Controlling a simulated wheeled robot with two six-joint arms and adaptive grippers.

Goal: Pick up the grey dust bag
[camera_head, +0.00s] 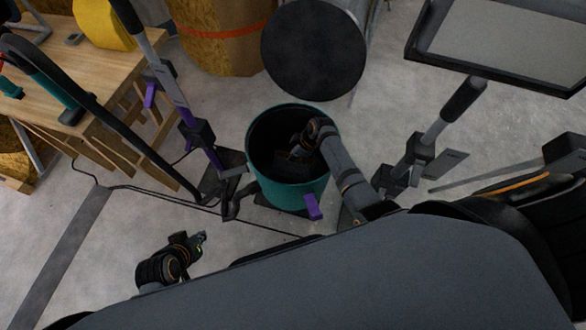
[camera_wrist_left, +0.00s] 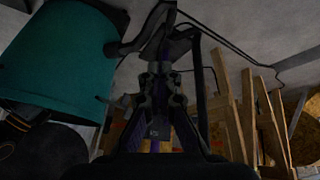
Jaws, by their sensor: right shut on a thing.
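The teal bin (camera_head: 290,195) stands open on the floor in the middle of the head view; its side also shows in the left wrist view (camera_wrist_left: 60,50). My right arm reaches down into it, and my right gripper (camera_head: 297,152) is shut on a dark thing inside, which looks to be the grey dust bag (camera_head: 285,163). The bag is in deep shadow and mostly hidden. My left gripper (camera_head: 202,238) is empty to the lower left of the bin, apart from it. Its fingers (camera_wrist_left: 160,88) stand apart in the left wrist view.
A round dark lid (camera_head: 314,50) is behind the bin. A stand with purple handles (camera_head: 197,132) is left of the bin, beside a wooden workbench (camera_head: 85,110). A stand with a panel (camera_head: 505,45) is at the right. Black cables cross the floor.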

